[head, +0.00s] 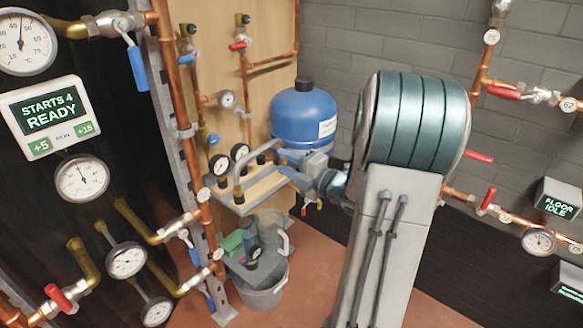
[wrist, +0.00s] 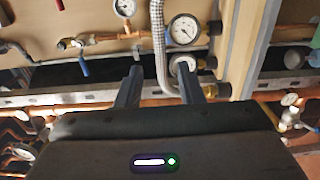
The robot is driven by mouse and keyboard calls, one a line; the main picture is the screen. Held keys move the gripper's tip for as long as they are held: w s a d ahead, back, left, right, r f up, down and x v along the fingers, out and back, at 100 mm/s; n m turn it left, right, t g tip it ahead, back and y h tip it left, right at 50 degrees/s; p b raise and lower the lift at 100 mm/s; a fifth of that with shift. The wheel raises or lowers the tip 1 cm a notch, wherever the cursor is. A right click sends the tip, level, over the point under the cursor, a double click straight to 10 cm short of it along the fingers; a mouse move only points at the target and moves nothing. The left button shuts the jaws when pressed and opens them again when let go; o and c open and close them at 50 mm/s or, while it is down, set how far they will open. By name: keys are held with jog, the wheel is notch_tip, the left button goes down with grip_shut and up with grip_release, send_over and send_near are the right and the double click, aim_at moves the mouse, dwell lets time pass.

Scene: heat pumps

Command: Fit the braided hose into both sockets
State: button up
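The braided hose (head: 240,172) is a grey arched tube above the small metal shelf in the head view. In the wrist view the hose (wrist: 158,38) comes down from the top edge and curves right near a brass-and-black fitting (wrist: 217,90). My gripper (wrist: 159,69) has its two dark fingers apart, with the hose seen in the gap between them and space on both sides. I cannot tell how deep the hose lies between the fingers. Black-capped fittings (head: 223,182) stand along the shelf near the hose; whether the hose ends are seated in sockets is unclear.
The metal shelf (head: 250,190) carries two gauges (head: 219,164) and stands before a wooden panel. A blue tank (head: 304,115) is behind it. A grey bucket (head: 263,298) sits below. A display (head: 50,115) reads "STARTS 4 READY". Copper pipes with valves run left and right.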

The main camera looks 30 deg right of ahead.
aim_at(262, 151)
jog(key=shift+b+x, duration=0.7)
jog(key=shift+x, duration=3.85)
jog(key=shift+w, duration=0.1)
jog(key=shift+c, duration=0.3)
grip_shut()
jog(key=shift+r+p, duration=0.85)
jog(key=shift+r, duration=1.15)
jog(key=shift+f, duration=0.1)
